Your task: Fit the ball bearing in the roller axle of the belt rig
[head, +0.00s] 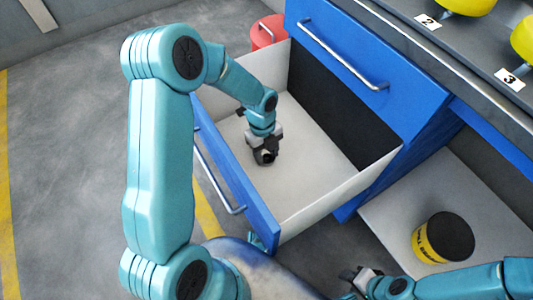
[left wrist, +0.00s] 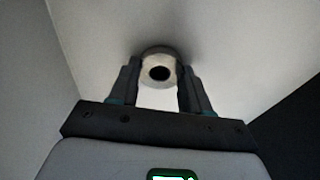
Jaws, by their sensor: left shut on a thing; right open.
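The ball bearing (left wrist: 158,69) is a pale metal ring with a dark hole, seen in the left wrist view between the two fingers of my left gripper (left wrist: 158,80). My left gripper is shut on it. In the head view my left gripper (head: 265,156) reaches down inside an open drawer (head: 325,195) with white walls and a blue front. The gap between the bearing and the drawer floor cannot be judged. My right gripper (head: 358,279) is open and low at the bottom of the head view, right of the drawer. I do not see the roller axle.
A closed blue drawer (head: 345,75) with a metal handle is above the open one. A yellow container with a black top (head: 443,238) stands on a shelf at right. Yellow round parts (head: 466,5) sit on the numbered bench top. A red bin (head: 268,32) is behind.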

